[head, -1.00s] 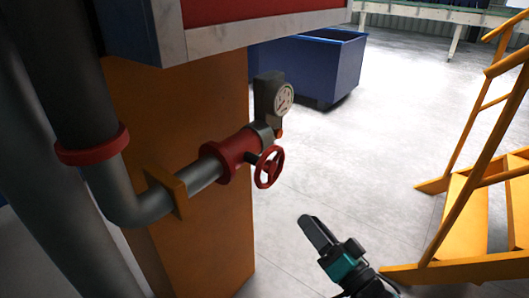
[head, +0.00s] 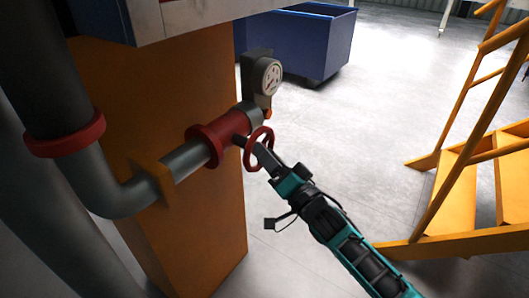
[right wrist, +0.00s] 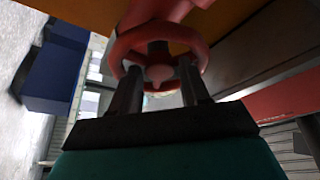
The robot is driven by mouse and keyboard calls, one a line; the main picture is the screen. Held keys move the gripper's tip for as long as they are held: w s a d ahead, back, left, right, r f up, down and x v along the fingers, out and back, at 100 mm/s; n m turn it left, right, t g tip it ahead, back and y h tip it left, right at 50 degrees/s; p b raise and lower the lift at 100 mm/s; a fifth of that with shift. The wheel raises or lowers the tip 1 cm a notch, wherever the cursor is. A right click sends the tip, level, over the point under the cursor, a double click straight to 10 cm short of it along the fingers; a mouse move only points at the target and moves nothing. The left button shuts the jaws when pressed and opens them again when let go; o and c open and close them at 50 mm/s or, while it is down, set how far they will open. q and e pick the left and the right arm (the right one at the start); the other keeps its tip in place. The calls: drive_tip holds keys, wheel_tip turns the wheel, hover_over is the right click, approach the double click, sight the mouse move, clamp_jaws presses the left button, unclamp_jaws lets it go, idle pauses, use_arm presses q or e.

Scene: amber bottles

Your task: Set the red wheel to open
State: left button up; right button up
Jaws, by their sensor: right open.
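The red wheel (head: 248,154) is a small handwheel on a stem at the side of a red valve body (head: 208,143) in a grey pipe. My right gripper (head: 264,155) is at the wheel's face in the head view, its fingers overlapping the rim. In the right wrist view, the wheel's rim (right wrist: 124,43) and hub (right wrist: 159,73) are straight ahead. The two fingers (right wrist: 160,88) are apart, one on each side of the hub. I cannot tell whether they touch the wheel. My left gripper is not in view.
A round gauge (head: 270,76) sits just above the valve. An orange pillar (head: 215,215) stands behind the pipe (head: 185,161). Yellow stairs (head: 455,195) are at right, and a blue bin (head: 300,45) is at the back. The grey floor between is clear.

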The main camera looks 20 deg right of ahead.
drive_tip(key=shift+w+a+r, duration=0.2)
drive_tip(key=shift+w+a, duration=0.05)
drive_tip(key=shift+w, duration=0.35)
drive_tip(key=shift+c, duration=0.4)
drive_tip(key=c, duration=0.7)
